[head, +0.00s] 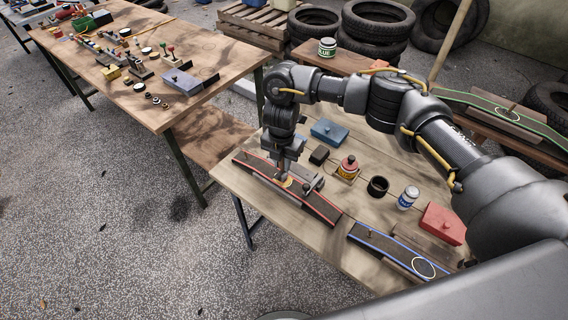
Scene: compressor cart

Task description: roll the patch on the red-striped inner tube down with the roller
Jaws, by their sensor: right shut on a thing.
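The red-striped inner tube (318,205) lies as a dark flattened band with red edges across the near-left part of the wooden table (350,265). My right gripper (288,172) points down over the middle of the tube. It is shut on a small tool, apparently the roller, mostly hidden by the fingers. A small yellow-orange spot (287,183) shows at the tube just under the fingertips; I cannot tell whether it is the patch or part of the tool. I cannot tell whether the tool touches the tube. My left gripper is out of view.
A blue-striped tube (375,239) lies at right. A green-striped tube (470,100) lies behind.

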